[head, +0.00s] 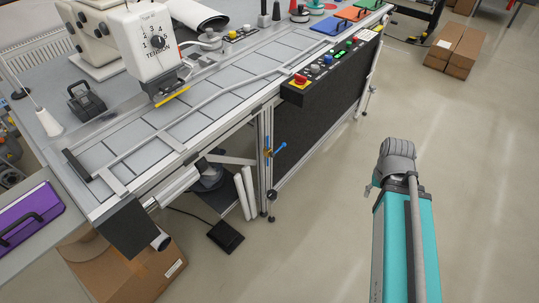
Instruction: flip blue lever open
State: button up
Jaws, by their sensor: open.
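The blue lever (279,150) is a small blue handle on a brass-coloured valve body (268,153). It sits on the upright metal leg at the near side of the long machine table. My teal and grey arm stands to the right, apart from the lever across open floor. My gripper's fingers cannot be made out in this view.
The machine table (200,115) runs diagonally, with a black control panel (330,68) overhanging right of the lever. A black pedal (226,236) and a cardboard box (130,265) lie on the floor at lower left. The floor between the lever and my arm is clear.

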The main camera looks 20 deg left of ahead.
aim_at(272, 154)
jog(key=u, duration=0.75)
jog(key=i, duration=0.9)
jog(key=z, duration=0.5)
